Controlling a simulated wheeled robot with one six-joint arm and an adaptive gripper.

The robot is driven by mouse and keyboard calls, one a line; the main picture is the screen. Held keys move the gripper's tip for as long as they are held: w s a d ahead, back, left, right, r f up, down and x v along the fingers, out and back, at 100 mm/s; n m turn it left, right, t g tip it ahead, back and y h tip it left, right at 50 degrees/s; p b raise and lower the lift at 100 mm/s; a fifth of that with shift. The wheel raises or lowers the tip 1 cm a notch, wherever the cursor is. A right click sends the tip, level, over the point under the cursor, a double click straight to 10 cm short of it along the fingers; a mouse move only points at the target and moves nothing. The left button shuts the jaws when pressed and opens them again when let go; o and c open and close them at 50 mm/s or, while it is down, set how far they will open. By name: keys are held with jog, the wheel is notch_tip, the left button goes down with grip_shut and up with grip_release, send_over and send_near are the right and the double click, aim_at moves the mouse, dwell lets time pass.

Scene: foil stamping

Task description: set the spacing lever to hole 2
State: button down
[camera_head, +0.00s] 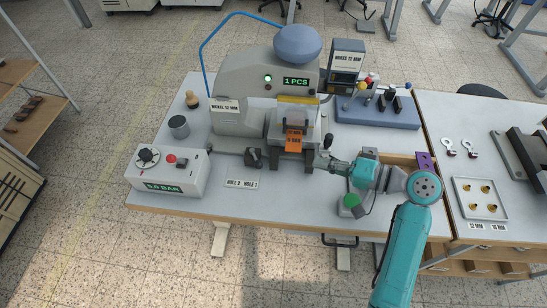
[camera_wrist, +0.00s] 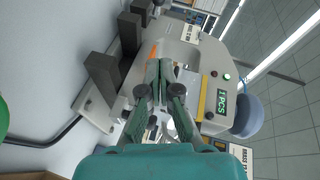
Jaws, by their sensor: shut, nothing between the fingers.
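The grey stamping press (camera_head: 240,75) stands on the table with a lit "1 PCS" display (camera_head: 296,82). A plate (camera_head: 242,183) marked "HOLE 2 HOLE 1" lies in front of it. A small dark block (camera_head: 252,157) stands behind the plate; I cannot tell whether it is the spacing lever. My gripper (camera_head: 326,145) is shut and empty at the right front of the press, beside an orange labelled piece (camera_head: 293,141). In the wrist view my closed fingers (camera_wrist: 158,78) point at the press front, and dark blocks (camera_wrist: 103,75) stand to their left.
A control box (camera_head: 165,180) reading "5.0 BAR" stands at the table's left front. A green button (camera_head: 350,201) is below my wrist. A blue-grey rack (camera_head: 375,113) stands behind, and a tray (camera_head: 480,198) lies on the right table. The table front near the plate is clear.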

send_near(256, 159)
jog(key=w, duration=0.2)
jog(key=w+a, duration=0.1)
jog(key=shift+w+a+r, duration=0.1)
jog(key=shift+w, duration=0.3)
jog(key=shift+s+a+f, duration=0.2)
jog(key=shift+s+a, duration=0.05)
jog(key=shift+a, duration=0.2)
jog(key=shift+s+a+f, duration=0.15)
jog(key=shift+s+a, duration=0.15)
jog(key=shift+a, duration=0.2)
jog(key=shift+s+a+f, duration=0.25)
jog(key=shift+s+a, duration=0.05)
jog(key=shift+a, duration=0.35)
jog(key=shift+s, duration=0.1)
